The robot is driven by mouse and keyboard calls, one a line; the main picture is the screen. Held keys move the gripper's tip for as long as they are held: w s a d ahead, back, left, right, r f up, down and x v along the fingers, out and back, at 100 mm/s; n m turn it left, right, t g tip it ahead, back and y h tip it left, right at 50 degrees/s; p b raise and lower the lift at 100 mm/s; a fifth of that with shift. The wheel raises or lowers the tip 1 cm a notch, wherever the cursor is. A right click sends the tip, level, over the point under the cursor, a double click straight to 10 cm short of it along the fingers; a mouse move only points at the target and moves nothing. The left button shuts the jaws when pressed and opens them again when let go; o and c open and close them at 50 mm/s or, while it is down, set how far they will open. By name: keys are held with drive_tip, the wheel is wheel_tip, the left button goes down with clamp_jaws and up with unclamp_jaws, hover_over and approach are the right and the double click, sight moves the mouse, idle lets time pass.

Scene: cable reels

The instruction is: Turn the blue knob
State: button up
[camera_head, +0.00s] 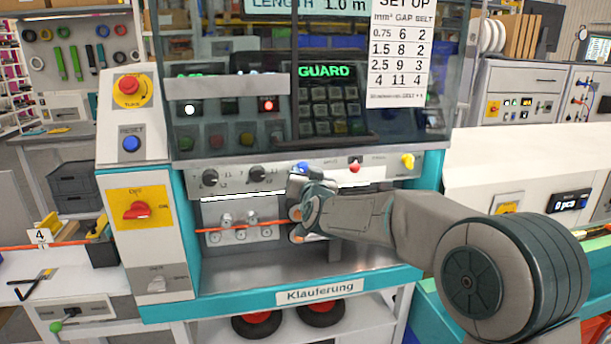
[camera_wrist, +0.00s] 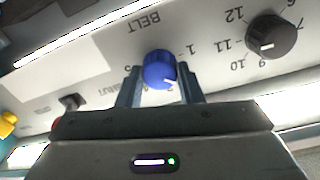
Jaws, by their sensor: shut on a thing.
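The blue knob (camera_wrist: 159,70) sits on the pale front panel under the printed word BELT, with a white pointer line on its face. In the head view its top (camera_head: 301,167) shows just above my gripper (camera_head: 297,208), which hides the rest. In the wrist view my gripper (camera_wrist: 160,88) has one finger on each side of the blue knob, shut on it. The numbers around the dial are partly covered by the fingers.
Black knobs (camera_head: 257,173) sit left of the blue knob on the same panel. A red switch (camera_head: 355,167) and a yellow one (camera_head: 407,161) are to its right. An orange cable (camera_head: 150,237) runs below the panel. The clear guard (camera_head: 330,90) stands above.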

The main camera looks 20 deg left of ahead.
drive_tip(key=shift+f, duration=0.1)
drive_tip(key=m+b, duration=0.6)
drive_tip(key=m, duration=0.3)
drive_tip(key=m+b, duration=0.6)
drive_tip(key=m, duration=0.4)
drive_tip(key=shift+g+y+b, duration=0.3)
drive_tip(key=shift+g+b, duration=0.1)
idle(0.4)
drive_tip(key=o, duration=1)
drive_tip(key=shift+w, duration=0.1)
drive_tip(key=shift+d, duration=0.1)
